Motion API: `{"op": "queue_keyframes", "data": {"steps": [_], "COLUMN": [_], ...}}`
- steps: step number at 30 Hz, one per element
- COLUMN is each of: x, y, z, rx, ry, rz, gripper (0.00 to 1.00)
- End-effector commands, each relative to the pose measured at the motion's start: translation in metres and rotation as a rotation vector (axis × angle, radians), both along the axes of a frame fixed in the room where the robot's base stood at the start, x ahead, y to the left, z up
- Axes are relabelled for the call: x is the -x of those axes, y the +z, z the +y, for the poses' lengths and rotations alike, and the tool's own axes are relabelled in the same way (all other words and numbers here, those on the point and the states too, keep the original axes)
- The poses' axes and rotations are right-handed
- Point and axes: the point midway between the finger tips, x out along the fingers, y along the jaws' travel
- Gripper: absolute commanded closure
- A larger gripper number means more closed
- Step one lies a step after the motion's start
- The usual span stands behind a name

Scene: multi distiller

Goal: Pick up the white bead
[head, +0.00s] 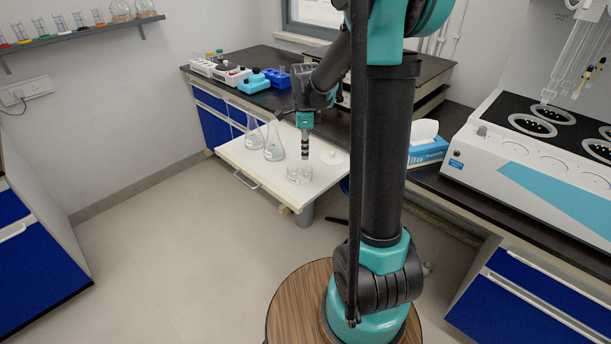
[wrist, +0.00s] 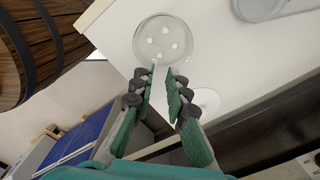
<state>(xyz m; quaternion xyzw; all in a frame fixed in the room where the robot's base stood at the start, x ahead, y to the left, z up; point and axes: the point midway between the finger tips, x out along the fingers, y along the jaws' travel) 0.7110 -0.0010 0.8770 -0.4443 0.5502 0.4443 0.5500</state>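Several small white beads (wrist: 165,30) lie in a round clear glass dish (wrist: 140,62) in the wrist view. In the head view the dish (head: 299,174) stands near the front edge of the white pull-out shelf, and its beads are too small to make out well. My gripper (wrist: 162,69) is open, with its two fingertips apart at the near rim of the dish. One bead (wrist: 159,56) lies close to the fingertips. In the head view my gripper (head: 305,156) points down just above the dish. I see nothing clearly held between the fingers.
Two glass flasks (head: 273,146) stand on the white shelf (head: 240,156) left of the dish. A flat white disc (head: 332,157) lies to its right. The dark bench (head: 262,96) behind holds a blue rack. A tissue box (head: 426,150) is at right.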

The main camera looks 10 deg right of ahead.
Motion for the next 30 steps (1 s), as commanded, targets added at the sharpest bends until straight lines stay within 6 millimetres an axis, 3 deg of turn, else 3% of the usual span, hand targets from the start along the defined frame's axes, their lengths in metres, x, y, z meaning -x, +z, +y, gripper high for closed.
{"op": "queue_keyframes", "data": {"steps": [4, 11, 21, 30], "x": [0.0, 0.0, 0.0, 0.0], "y": [-0.02, -0.033, -0.075, -0.079], "z": [0.0, 0.0, -0.001, -0.001], "rx": [0.0, 0.0, 0.0, 0.0], "ry": [0.0, 0.001, 0.001, 0.001], "rz": [0.0, 0.0, 0.0, 0.0], "gripper": [0.85, 0.85, 0.85, 0.85]}}
